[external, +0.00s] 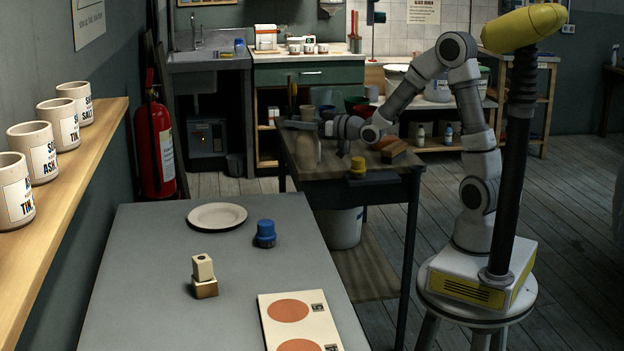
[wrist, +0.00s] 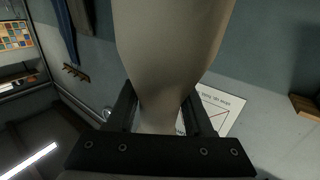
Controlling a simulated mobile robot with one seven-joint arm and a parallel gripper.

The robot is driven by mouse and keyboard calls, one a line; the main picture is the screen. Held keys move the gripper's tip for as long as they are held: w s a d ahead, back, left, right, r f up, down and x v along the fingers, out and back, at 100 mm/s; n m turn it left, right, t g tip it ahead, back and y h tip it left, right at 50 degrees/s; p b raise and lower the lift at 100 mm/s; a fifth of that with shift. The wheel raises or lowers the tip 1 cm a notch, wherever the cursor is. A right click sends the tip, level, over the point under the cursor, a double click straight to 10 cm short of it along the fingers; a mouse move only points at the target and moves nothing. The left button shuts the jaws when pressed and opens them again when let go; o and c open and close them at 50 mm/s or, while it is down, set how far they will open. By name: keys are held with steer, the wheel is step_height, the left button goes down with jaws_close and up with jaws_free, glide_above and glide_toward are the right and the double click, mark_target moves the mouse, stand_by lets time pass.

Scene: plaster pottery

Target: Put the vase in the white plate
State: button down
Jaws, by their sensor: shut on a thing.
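The vase is a plain pale tan piece that fills the upper middle of the wrist view (wrist: 172,50), wide at the top of that picture and narrower between my fingers. My gripper (wrist: 160,112) is shut on its narrow part, one dark finger on each side. In the external view the vase (external: 306,150) shows small and dim at the left end of my outstretched arm, over the dark workbench. I cannot tell whether it touches the bench top. The white plate (external: 217,216) lies flat and empty on the grey table, left of and nearer than the vase.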

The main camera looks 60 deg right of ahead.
steer(key=shift+s+d+r, duration=0.25)
steer(key=shift+d+r, duration=0.25)
steer(key=shift+d, duration=0.15)
steer(key=w+a+n+g+y+b, duration=0.1)
steer(key=w+a+y, duration=0.1)
steer(key=w+a, duration=0.45)
steer(key=w+a+n+y+b, duration=0.1)
steer(key=w+a, duration=0.3)
steer(key=a, duration=0.5)
steer(key=w+a+f+b, duration=0.2)
steer(key=a+f+b, duration=0.1)
steer(key=a+f, duration=0.7)
steer(key=shift+a+b, duration=0.3)
steer(key=shift+a, duration=1)
steer(key=shift+f, duration=0.25)
steer(key=shift+c, duration=1.5)
jaws_free()
